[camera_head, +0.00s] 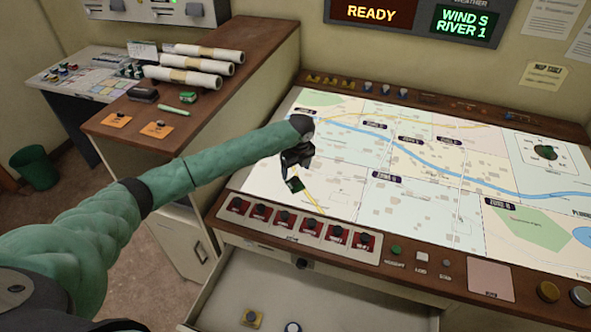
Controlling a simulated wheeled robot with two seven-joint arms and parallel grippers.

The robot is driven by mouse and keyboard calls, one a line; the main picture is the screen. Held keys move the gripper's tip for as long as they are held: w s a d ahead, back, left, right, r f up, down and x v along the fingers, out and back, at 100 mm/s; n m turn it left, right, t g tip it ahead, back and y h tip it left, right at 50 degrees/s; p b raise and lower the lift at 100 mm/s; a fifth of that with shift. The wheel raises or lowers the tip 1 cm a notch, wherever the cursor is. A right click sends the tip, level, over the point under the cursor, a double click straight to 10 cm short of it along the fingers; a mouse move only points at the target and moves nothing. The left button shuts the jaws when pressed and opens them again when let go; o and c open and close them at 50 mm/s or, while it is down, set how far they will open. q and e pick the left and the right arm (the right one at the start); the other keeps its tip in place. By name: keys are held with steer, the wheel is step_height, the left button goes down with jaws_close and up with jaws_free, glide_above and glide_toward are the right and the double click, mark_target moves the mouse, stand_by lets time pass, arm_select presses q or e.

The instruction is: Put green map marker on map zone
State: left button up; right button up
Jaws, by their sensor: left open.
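The lit map (340,195) covers the sloping console top, with labelled zones and a blue river. My left gripper (294,178) is over the left part of the map, pointing down, with its jaws open. A small dark green piece, seemingly the green map marker (295,185), shows at its fingertips. The fingers partly hide it, and I cannot tell whether it touches the map. My right gripper is not in view.
An open drawer (330,300) below the console holds a yellow piece (251,317) and a white one. Red switches (285,217) line the map's front edge. Yellow and blue pieces (370,87) stand along its back edge. Rolled papers (205,60) lie on the side cabinet.

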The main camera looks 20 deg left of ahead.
mark_target(297, 181)
arm_select(q)
step_height(297, 181, up, 3)
steer(key=shift+s+d+p, duration=0.1)
steer(key=shift+s+p, duration=0.05)
steer(key=shift+p, duration=0.65)
steer(key=shift+s+d+r, duration=0.1)
steer(key=shift+d+r, duration=0.1)
steer(key=shift+r, duration=1.25)
